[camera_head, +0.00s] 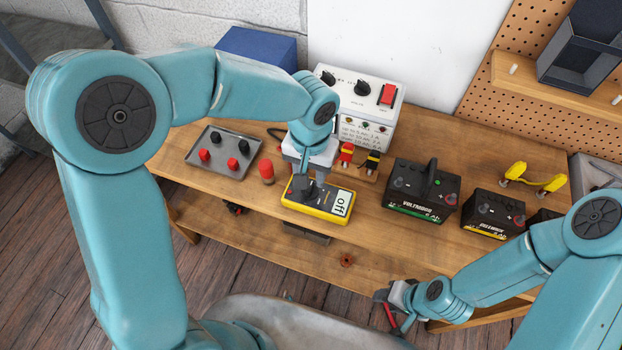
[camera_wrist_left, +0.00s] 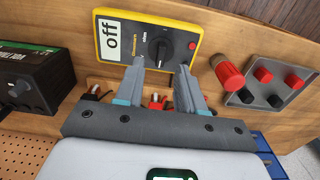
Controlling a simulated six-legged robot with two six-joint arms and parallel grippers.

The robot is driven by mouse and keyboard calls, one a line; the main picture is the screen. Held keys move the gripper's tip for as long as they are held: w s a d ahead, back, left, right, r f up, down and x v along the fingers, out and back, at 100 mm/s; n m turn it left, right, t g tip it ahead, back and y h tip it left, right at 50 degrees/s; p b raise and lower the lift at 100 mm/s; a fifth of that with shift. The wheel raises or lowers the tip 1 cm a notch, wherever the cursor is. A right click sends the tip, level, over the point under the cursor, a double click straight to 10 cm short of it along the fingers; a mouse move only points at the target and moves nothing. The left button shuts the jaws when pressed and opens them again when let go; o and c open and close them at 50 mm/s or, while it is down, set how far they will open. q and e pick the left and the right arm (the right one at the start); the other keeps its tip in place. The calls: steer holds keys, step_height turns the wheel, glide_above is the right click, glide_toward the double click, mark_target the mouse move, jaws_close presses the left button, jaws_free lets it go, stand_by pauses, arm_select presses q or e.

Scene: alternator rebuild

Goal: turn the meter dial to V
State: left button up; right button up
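The yellow and dark meter (camera_head: 318,199) lies on the bench, its display reading "off". In the left wrist view the meter (camera_wrist_left: 118,53) shows its round black dial (camera_wrist_left: 160,47) with a pale pointer mark. My left gripper (camera_head: 303,183) is over the dial end of the meter and partly hides it in the head view. In the left wrist view its two fingers (camera_wrist_left: 160,70) are apart, with the dial in line with the gap between them. Whether they touch the dial is unclear. My right gripper (camera_head: 391,306) is at the bench's front edge, beside something red; its fingers are unclear.
A grey tray (camera_head: 219,169) with red and black knobs and a red-capped cylinder (camera_head: 267,171) stand left of the meter. Red and black plugs (camera_head: 346,155) and a white power unit (camera_head: 366,100) are behind. Black batteries (camera_head: 421,190) stand right. The bench front is mostly clear.

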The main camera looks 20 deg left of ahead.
mark_target(311, 186)
arm_select(q)
step_height(311, 186, down, 4)
steer(key=shift+a+r, duration=0.1)
steer(key=shift+a, duration=0.05)
steer(key=shift+w+f, duration=0.15)
steer(key=shift+f, duration=0.25)
steer(key=shift+s+r, duration=0.1)
steer(key=shift+s, duration=0.15)
steer(key=shift+w, duration=0.15)
jaws_close()
